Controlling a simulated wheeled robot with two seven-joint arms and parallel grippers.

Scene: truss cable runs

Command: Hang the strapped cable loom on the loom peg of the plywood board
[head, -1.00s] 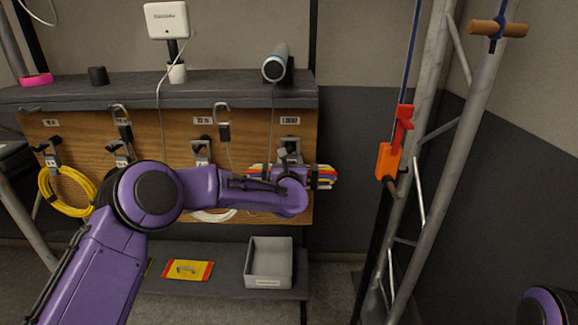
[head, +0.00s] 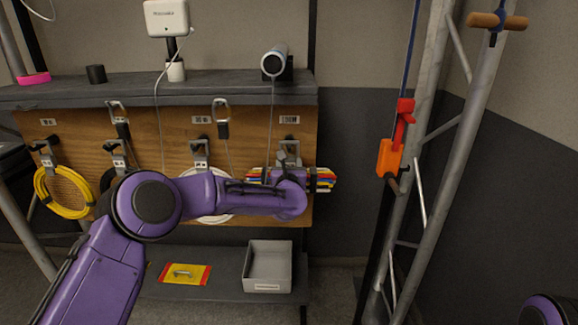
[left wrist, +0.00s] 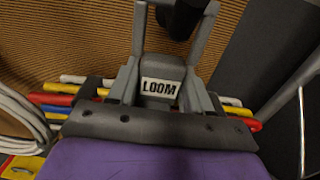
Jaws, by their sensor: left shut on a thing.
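The strapped cable loom (head: 326,180) is a bundle of red, yellow, blue and white cables with dark straps, in front of the right end of the plywood board (head: 240,140). The grey loom peg (head: 289,152) is right above it, under a label. My left gripper (head: 290,182) is at the loom, its fingers mostly hidden by my purple wrist. In the left wrist view, the gripper (left wrist: 160,92) is shut at a grey block marked LOOM, with the loom's cables (left wrist: 60,100) out to both sides. Whether the loom hangs on the peg is unclear. My right gripper is out of view.
A yellow cable coil (head: 63,192) and a white coil (head: 212,208) hang on the board left of my gripper. A shelf (head: 210,85) juts out above. A grey bin (head: 268,268) stands below. A metal truss (head: 425,150) rises at the right.

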